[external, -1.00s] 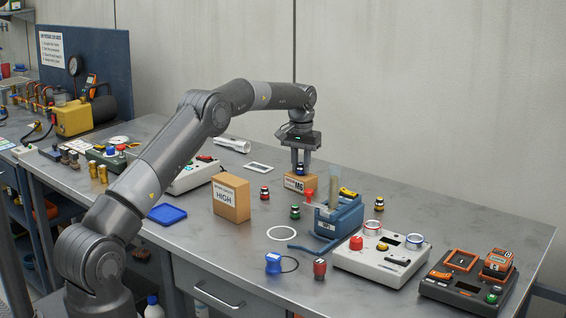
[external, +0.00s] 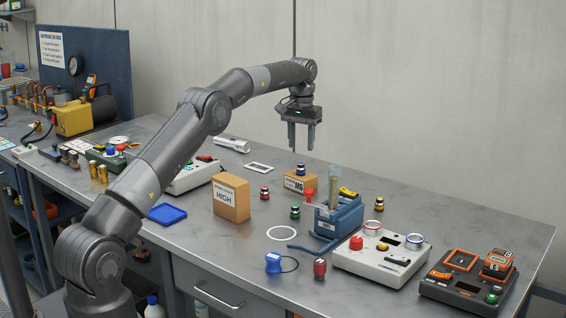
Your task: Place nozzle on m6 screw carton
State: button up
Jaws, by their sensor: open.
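The small cardboard M6 carton (external: 297,184) stands toward the back of the bench. A small dark nozzle with a blue band (external: 300,170) rests upright on top of it. My gripper (external: 301,149) is above the carton and nozzle, pointing down, with its two fingers apart and nothing between them. A clear gap shows between the fingertips and the nozzle.
Similar red-banded (external: 264,192), green-banded (external: 295,212) and yellow-banded (external: 379,204) pieces stand nearby. A blue holder (external: 338,218) with a tall clear tube is right of the carton. A larger HIGH carton (external: 231,198) stands left. Bare bench lies behind.

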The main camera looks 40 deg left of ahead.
aim_at(301, 164)
jog(key=s+d+r+t, duration=0.1)
jog(key=s+r, duration=0.3)
jog(key=r, duration=0.4)
jog(key=s+d+r, duration=0.1)
jog(key=s+r, duration=0.3)
jog(key=r, duration=0.4)
jog(key=s+d+r+m+t, duration=0.1)
jog(key=s+r, duration=0.2)
jog(key=s, duration=0.4)
jog(key=s+d+r+t, duration=0.1)
jog(key=s+r, duration=0.2)
jog(key=s, duration=0.4)
jog(key=s+d+f+t, duration=0.1)
jog(key=s, duration=1.4)
jog(key=s+f, duration=0.5)
jog(key=s, duration=0.3)
jog(key=s+f+m+t, duration=0.1)
jog(key=s+f, duration=0.4)
jog(key=s, duration=0.3)
jog(key=shift+d+f+t, duration=0.25)
jog(key=shift+f+t, duration=0.05)
